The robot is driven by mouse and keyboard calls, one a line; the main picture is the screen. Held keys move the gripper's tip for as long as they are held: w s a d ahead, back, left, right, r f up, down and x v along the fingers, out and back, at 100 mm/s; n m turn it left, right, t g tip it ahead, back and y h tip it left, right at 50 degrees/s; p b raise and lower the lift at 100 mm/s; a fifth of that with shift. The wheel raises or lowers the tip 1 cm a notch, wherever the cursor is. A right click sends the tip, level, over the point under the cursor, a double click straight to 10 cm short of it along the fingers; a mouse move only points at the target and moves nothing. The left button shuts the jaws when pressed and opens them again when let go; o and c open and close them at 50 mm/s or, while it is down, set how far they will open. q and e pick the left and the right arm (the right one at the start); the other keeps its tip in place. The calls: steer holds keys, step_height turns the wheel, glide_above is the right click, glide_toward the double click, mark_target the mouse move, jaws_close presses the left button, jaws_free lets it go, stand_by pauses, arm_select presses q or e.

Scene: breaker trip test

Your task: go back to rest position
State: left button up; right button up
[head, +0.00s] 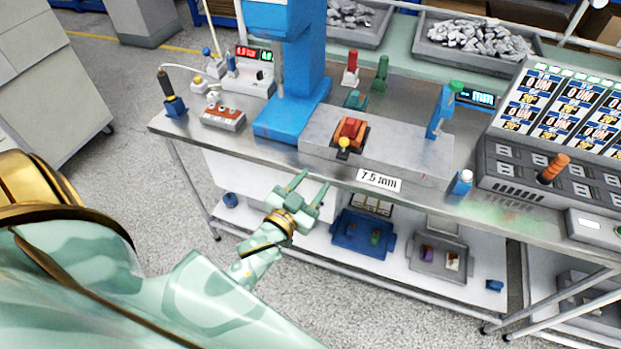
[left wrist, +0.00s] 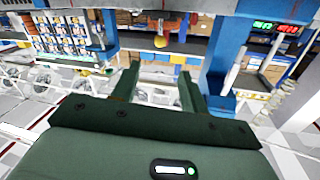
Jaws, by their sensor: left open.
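My left gripper (head: 308,190) is open and empty in front of the workbench's front edge, a little below the level of the top. In the left wrist view its two fingers (left wrist: 160,85) stand apart with nothing between them. The orange and red breaker (head: 349,130) sits on the grey block of the bench, apart from the gripper, with a yellow knob toward the front edge. My right gripper is not in view.
A lower shelf holds a blue bin (head: 358,235) and a grey bin (head: 438,262). Floor at the left is clear.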

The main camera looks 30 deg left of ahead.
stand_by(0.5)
arm_select(q)
steer(key=s+d+f+g, duration=0.2)
steer(key=s+f+g, duration=0.4)
steer(key=f, duration=0.8)
steer(key=s+d+f+g, duration=0.25)
steer(key=s+f, duration=0.55)
steer(key=f, duration=0.5)
steer(key=s+a+f+g, duration=0.1)
steer(key=s+f+g, duration=0.2)
steer(key=s, duration=0.6)
steer(key=s+a+f+m+g, duration=0.1)
steer(key=s+f+g, duration=0.1)
steer(key=s+f, duration=0.4)
steer(key=s+a+f+m+g+b, duration=0.1)
steer(key=s+f+g, duration=0.2)
steer(key=s, duration=0.8)
steer(key=shift+s+f+g+h, duration=0.3)
steer(key=shift+s+f+g, duration=0.05)
steer(key=shift+f, duration=0.45)
steer(key=shift+w, duration=0.1)
